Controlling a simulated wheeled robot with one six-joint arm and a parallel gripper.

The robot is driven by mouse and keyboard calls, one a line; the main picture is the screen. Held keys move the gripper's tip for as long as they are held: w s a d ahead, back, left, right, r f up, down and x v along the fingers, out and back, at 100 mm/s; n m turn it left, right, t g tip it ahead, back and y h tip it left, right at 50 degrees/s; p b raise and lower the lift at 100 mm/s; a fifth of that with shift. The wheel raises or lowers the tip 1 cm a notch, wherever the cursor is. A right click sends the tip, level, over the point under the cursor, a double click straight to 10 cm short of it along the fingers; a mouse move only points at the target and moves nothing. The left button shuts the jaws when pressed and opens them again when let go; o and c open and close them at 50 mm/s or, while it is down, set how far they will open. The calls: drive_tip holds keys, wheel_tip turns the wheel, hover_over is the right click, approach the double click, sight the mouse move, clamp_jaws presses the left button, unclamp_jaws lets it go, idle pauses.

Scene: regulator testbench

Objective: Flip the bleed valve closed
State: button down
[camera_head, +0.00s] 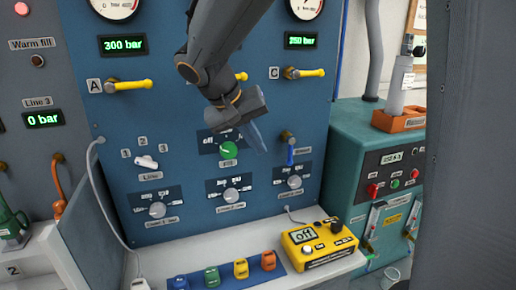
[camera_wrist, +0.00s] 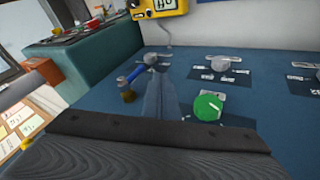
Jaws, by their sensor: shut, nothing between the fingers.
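The bleed valve (camera_head: 290,152) has a blue lever below a brass body, at the right side of the blue panel in the head view. Its lever points down. A small label, too small to read surely, sits to its right. In the wrist view, turned about, the blue lever (camera_wrist: 131,76) lies just left of my fingers. My gripper (camera_head: 258,140) is shut and empty. It is in front of the panel, between the green knob and the blue lever, and appears apart from the lever.
A green knob (camera_head: 228,150) is left of my gripper. Grey knobs (camera_head: 295,182) sit below. Yellow-handled valves, one being valve C (camera_head: 302,73), are above. A yellow meter reading "Off" (camera_head: 318,245) stands on the white shelf. A teal bench (camera_head: 345,150) is at right.

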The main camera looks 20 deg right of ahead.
sight(290, 153)
drive_tip(key=r, duration=0.1)
drive_tip(key=w+a+r, duration=0.1)
drive_tip(key=r, duration=0.1)
drive_tip(key=shift+w+a+t+h, duration=0.25)
drive_tip(key=shift+w+t+h, duration=0.05)
drive_tip(key=shift+w+t, duration=0.1)
drive_tip(key=shift+a+f, duration=0.1)
drive_tip(key=shift+f, duration=0.1)
drive_tip(key=w+d+f+p, duration=0.1)
drive_tip(key=d+f+p, duration=0.3)
drive_tip(key=d+f, duration=0.3)
drive_tip(key=shift+w+d+f, duration=0.4)
drive_tip(key=shift+d, duration=0.8)
